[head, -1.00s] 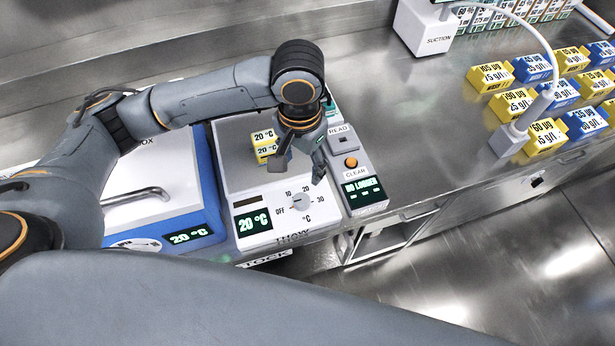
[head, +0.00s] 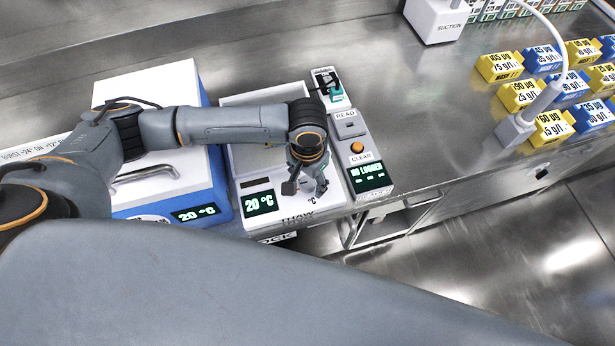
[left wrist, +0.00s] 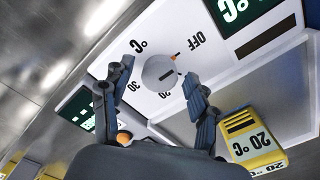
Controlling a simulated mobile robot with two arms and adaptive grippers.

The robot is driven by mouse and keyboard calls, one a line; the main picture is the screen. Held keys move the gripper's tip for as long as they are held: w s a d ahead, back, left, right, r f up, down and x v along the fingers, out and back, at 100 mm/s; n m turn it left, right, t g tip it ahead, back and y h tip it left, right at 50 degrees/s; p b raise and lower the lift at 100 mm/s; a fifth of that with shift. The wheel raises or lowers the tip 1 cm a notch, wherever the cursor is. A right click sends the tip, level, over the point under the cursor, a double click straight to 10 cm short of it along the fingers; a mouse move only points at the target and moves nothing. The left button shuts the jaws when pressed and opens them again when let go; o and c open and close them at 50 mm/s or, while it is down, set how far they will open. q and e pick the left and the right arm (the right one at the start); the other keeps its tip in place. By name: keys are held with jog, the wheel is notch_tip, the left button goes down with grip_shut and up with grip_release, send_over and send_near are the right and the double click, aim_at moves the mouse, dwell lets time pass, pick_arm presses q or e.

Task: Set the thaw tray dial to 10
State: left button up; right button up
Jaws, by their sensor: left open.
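The thaw tray (head: 258,222) is a white unit with a green display (head: 261,202) reading 20 °C. Its round grey dial (left wrist: 158,72) shows in the left wrist view, with OFF, 20 and 30 printed around it; the 10 is hidden, apparently behind a finger. A dark mark lies on the dial and a small orange mark at its edge; I cannot tell the exact setting. My left gripper (left wrist: 158,68) is open, its fingers on either side of the dial; contact is unclear. In the head view my left gripper (head: 307,187) covers most of the dial. My right gripper is out of view.
A yellow block (left wrist: 252,137) marked 20 °C sits on the tray's plate. Yellow and blue blocks and a suction unit (head: 437,20) are farther right.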

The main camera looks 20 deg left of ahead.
pick_arm(q)
jog(key=c, duration=1.2)
jog(key=shift+r+m+p, duration=0.2)
jog(key=shift+m+p, duration=0.4)
jog(key=shift+p, duration=0.25)
jog(key=m+p, duration=0.5)
jog(key=m, duration=0.1)
jog(key=shift+m+p, duration=0.4)
jog(key=m+p, duration=0.1)
jog(key=m, duration=0.2)
jog(key=shift+f, duration=0.1)
jog(key=shift+m+p, duration=0.3)
jog(key=shift+m, duration=0.1)
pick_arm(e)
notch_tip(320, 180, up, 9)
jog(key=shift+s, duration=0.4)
pick_arm(q)
jog(key=shift+d, duration=0.1)
